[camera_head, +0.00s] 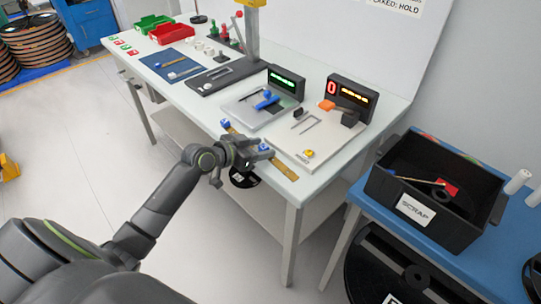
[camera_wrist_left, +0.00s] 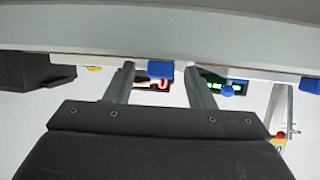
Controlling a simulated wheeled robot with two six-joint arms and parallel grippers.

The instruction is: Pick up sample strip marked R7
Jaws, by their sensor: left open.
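No R7 marking can be read in either view. A thin yellow-brown strip (camera_head: 286,173) lies along the front edge of the white bench (camera_head: 330,180), with blue clips (camera_head: 225,124) along it. Whether it is the sample strip I cannot tell. My left gripper (camera_head: 248,152) is at the bench's front edge, over the strip's middle, hiding part of it. In the left wrist view my left gripper (camera_wrist_left: 160,78) has its two fingers apart, with a blue block (camera_wrist_left: 162,70) showing between them. Nothing is visibly held; contact with the strip cannot be told. My right gripper is not in view.
Two lit display units (camera_head: 350,98) stand behind pale plates on the bench. A black scrap bin (camera_head: 415,209) stands on a blue table at the right. Red and green trays (camera_head: 172,35) are at the bench's far left.

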